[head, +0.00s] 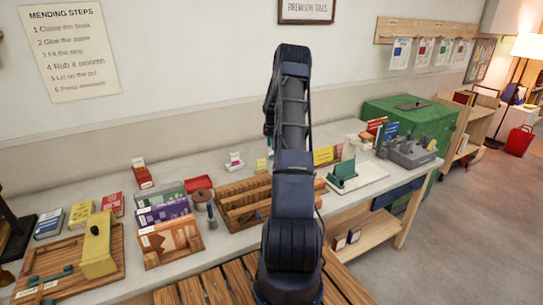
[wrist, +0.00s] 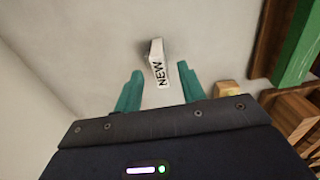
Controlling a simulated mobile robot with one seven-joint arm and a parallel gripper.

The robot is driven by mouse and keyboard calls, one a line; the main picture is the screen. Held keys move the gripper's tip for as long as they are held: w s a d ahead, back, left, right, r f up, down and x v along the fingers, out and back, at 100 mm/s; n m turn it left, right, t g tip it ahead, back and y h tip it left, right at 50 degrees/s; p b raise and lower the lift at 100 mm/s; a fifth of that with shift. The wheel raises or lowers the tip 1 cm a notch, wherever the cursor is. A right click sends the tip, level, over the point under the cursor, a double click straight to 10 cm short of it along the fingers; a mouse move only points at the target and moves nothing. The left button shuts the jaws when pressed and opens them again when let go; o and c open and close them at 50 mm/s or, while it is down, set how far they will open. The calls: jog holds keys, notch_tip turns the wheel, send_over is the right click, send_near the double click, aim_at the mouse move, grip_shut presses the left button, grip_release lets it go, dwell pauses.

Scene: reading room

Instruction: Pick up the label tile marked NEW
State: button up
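The label tile marked NEW (wrist: 157,62) is a small pale block with black letters, standing on the light grey counter (wrist: 95,45) in the wrist view. My gripper (wrist: 157,76) is open, its two teal fingers apart, one on each side of the tile's lettered near end. The far end of the tile reaches past the fingertips. I see a gap between the tile and each finger, and cannot tell its exact height against them. In the head view my own arm stands in the middle, and I cannot make out the gripper or the tile there.
A small wooden block (wrist: 227,88) lies just right of the right finger. A wooden rack (wrist: 270,38) and a green item (wrist: 300,45) stand further right. In the head view a slotted wooden rack (head: 240,204) and a teal device (head: 343,174) flank my arm.

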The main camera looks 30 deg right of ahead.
aim_at(271, 152)
notch_tip(271, 152, down, 2)
jog(key=shift+f, duration=0.2)
jog(key=shift+c, duration=0.2)
grip_shut()
jog(key=shift+r, duration=0.1)
